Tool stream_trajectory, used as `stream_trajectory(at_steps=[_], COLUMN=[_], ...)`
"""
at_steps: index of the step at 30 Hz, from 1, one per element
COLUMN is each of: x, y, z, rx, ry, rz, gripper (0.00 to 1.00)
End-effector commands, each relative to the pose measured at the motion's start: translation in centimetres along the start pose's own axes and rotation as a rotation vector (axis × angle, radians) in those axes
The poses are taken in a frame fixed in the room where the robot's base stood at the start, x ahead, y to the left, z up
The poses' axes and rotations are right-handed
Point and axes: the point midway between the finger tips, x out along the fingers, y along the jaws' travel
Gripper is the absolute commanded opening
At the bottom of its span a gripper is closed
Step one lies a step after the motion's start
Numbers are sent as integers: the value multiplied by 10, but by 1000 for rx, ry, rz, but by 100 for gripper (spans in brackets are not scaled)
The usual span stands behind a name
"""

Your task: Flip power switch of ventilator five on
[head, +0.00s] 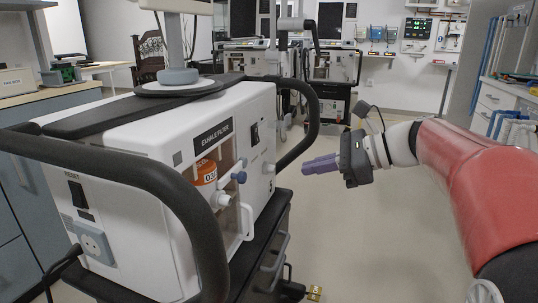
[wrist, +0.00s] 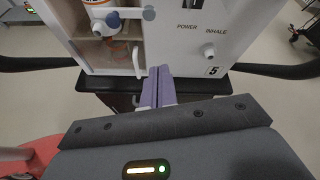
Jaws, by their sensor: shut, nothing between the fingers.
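Ventilator five (head: 130,150) is a white box on a dark cart; its number 5 label (wrist: 212,71) shows in the wrist view. Its power switch (head: 254,133) is a dark rocker on the front panel, right of the exhale filter label. In the wrist view the switch (wrist: 197,4) is cut by the top edge, above the word POWER; I cannot tell its position. My gripper (head: 305,165) has purple fingers, shut and empty, pointing at the panel from the right, apart from it and lower than the switch. The fingers (wrist: 160,72) also show in the wrist view.
A black bar handle (head: 308,110) curves around the ventilator near the switch. Knobs (head: 268,168) and an orange filter canister (head: 205,172) are on the front. A RESET rocker (head: 77,195) is on the side. More ventilators (head: 335,65) stand behind; open floor lies to the right.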

Motion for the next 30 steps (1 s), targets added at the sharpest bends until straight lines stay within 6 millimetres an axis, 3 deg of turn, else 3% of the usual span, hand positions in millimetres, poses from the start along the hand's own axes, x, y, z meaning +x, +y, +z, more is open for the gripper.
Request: stream_trajectory(at_steps=[3,9,23,30], x=[-14,-34,-35,-3], y=[-30,-54,-57,-58], z=[-2,3,5,14], rx=[139,251,267,265], ry=[-142,-275,-295,-295], rz=[-24,-30,-28,-24], gripper=[0,0,0,0])
